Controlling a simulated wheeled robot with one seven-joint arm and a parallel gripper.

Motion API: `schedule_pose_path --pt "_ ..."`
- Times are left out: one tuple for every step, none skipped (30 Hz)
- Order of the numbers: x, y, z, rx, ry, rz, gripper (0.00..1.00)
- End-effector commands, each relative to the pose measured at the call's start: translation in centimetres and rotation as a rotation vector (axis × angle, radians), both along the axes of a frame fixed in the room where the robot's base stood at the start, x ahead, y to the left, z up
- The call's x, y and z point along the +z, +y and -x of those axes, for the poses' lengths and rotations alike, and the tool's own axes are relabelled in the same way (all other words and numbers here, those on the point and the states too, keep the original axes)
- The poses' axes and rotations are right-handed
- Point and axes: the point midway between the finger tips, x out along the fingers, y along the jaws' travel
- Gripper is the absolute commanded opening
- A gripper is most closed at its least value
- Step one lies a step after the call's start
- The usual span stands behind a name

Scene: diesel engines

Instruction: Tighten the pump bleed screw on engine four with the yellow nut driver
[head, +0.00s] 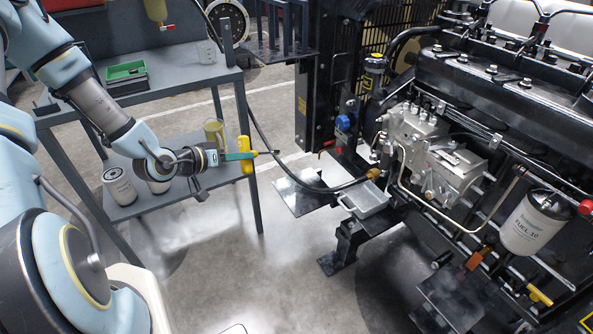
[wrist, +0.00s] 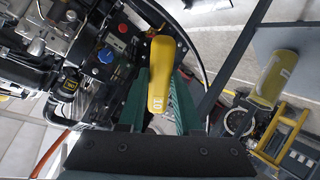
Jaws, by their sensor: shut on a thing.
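My gripper (head: 234,156) is shut on the yellow nut driver (head: 246,155) and holds it in the air between the grey bench and the engine. Its thin dark shaft points right, toward the engine. In the wrist view the yellow handle (wrist: 168,72), marked 10, sits between the green fingers of my gripper (wrist: 163,98). The silver injection pump (head: 452,170) is on the engine's near side, well to the right of the driver and apart from it. The bleed screw is too small to pick out.
A grey metal tray (head: 365,199) stands in front of the engine, with a dark hose (head: 310,185) hanging nearby. A fuel filter (head: 533,222) is at the right. The bench (head: 190,70) holds a green tray (head: 125,72); its lower shelf has white filters (head: 119,186) and a yellow container (head: 214,133).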

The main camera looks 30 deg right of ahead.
Motion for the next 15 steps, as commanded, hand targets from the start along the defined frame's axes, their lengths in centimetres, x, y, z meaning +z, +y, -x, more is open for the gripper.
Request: schedule_pose_path --pt "-1.1 -2.6 1.6 -0.055 -0.021 0.089 0.0" --pt "-0.7 -3.8 2.5 -0.085 -0.032 0.139 0.0" --pt "0.0 -5.4 3.8 -0.124 -0.045 0.2 0.0" --pt "0.6 -6.4 4.7 -0.152 -0.052 0.24 0.0" --pt "1.1 -7.3 5.6 -0.177 -0.056 0.278 0.0" --pt "1.9 -8.2 6.7 -0.209 -0.06 0.32 0.0" --pt "2.5 -8.7 7.5 -0.23 -0.063 0.348 0.0" --pt "3.0 -9.2 8.2 -0.248 -0.062 0.372 0.0" --pt "3.7 -9.7 9.1 -0.271 -0.063 0.399 0.0" --pt "4.1 -10.0 9.6 -0.285 -0.063 0.416 0.0" --pt "4.5 -10.3 10.1 -0.297 -0.061 0.43 0.0" --pt "5.0 -10.4 10.6 -0.31 -0.06 0.445 0.0" --pt "5.3 -10.5 10.9 -0.318 -0.06 0.454 0.0" --pt "5.5 -10.7 11.1 -0.324 -0.058 0.46 0.0" --pt "5.8 -10.8 11.4 -0.33 -0.057 0.467 0.0"
